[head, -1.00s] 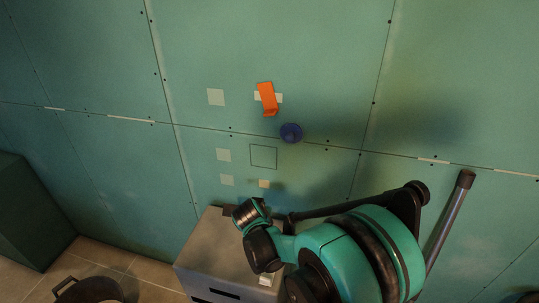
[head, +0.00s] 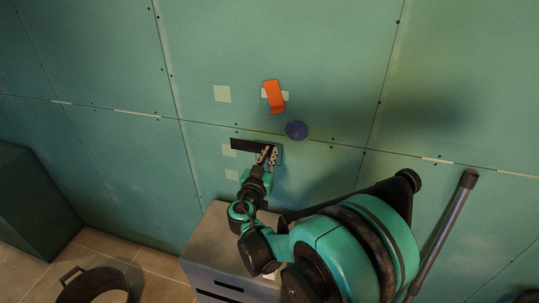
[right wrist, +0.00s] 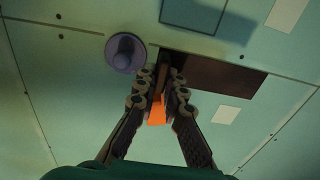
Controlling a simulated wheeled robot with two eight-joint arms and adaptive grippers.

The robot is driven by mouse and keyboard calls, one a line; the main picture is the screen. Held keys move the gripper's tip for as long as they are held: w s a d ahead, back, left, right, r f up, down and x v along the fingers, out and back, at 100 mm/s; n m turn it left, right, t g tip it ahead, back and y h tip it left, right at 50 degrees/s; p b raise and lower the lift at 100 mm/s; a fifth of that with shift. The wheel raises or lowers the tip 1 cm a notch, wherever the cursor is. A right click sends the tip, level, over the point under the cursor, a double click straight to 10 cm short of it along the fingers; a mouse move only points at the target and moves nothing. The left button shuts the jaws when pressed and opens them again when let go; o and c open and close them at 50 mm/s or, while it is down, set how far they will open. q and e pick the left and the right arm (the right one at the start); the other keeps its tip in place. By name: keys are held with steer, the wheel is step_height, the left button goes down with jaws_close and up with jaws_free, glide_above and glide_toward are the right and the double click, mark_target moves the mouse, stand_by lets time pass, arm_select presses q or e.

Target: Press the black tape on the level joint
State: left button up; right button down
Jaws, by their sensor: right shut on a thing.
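The black tape (head: 243,145) is a short dark strip in front of the green wall, just below the level joint (head: 210,125) in the head view. My right gripper (head: 268,152) is shut on the tape's right end there. In the right wrist view the tape (right wrist: 222,76) sticks out to the right from between the fingertips (right wrist: 163,80). The level joint (right wrist: 50,22) also runs behind. Whether the tape touches the wall, I cannot tell. My left gripper is not in view.
A blue round knob (head: 297,130) sits on the wall close to the right gripper. An orange hook (head: 274,97) is above it. Pale squares (head: 222,93) dot the wall. A grey cabinet (head: 215,245) stands below, with a dark bucket (head: 95,287) on the floor to its left.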

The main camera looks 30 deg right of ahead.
steer(key=shift+b+x, duration=0.6)
steer(key=shift+x, duration=3.5)
steer(key=shift+d, duration=0.15)
steer(key=c, duration=1.5)
jaws_free()
steer(key=shift+c, duration=0.2)
steer(key=v, duration=1.2)
